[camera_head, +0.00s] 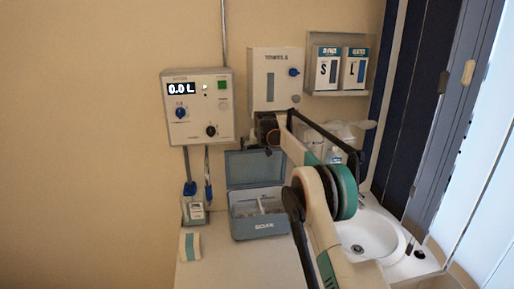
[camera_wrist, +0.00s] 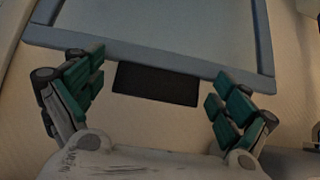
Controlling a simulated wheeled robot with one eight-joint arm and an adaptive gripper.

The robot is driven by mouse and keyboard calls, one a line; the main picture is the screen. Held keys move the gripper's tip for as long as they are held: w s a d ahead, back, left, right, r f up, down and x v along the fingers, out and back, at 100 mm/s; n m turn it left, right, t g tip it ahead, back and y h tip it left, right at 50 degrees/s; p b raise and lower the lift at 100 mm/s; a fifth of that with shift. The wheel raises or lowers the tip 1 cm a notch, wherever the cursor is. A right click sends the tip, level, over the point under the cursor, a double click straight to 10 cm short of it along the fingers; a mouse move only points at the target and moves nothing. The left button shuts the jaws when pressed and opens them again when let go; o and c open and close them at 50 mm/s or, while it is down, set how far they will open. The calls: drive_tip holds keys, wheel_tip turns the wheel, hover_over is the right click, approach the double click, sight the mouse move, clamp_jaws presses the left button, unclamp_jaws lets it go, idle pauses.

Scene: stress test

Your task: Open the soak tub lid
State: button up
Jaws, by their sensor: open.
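The soak tub (camera_head: 258,227) is a blue-grey box marked SOAK on the counter, with small pale contents inside. Its lid (camera_head: 255,168) stands raised, nearly upright, at the tub's back edge. My gripper (camera_head: 268,134) is above the lid, in front of the towel dispenser; its fingers are small and dark there. In the wrist view my gripper (camera_wrist: 156,86) is open, with green-padded fingers wide apart and nothing held. Beyond them is a blue-grey framed panel (camera_wrist: 150,48), seemingly the lid, with a dark rectangle (camera_wrist: 156,84) below its edge, between the fingers.
A control box (camera_head: 197,106) reading 0.0 L and the towel dispenser (camera_head: 275,79) are on the wall. Glove boxes (camera_head: 341,67) hang at the upper right. A sink (camera_head: 368,236) is on the right.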

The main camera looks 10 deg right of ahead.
drive_tip(key=v, duration=1.2)
idle(0.3)
drive_tip(key=s+g+b, duration=0.1)
drive_tip(key=s+b, duration=0.8)
drive_tip(key=s, duration=2.3)
drive_tip(key=s+f+b, duration=0.4)
drive_tip(key=s+f, duration=0.6)
drive_tip(key=s, duration=0.4)
drive_tip(key=s+f+g+b, duration=0.1)
drive_tip(key=s+f+b, duration=0.2)
drive_tip(key=s+f, duration=0.8)
drive_tip(key=s, duration=0.4)
drive_tip(key=shift+s+b, duration=0.2)
drive_tip(key=shift+b, duration=0.2)
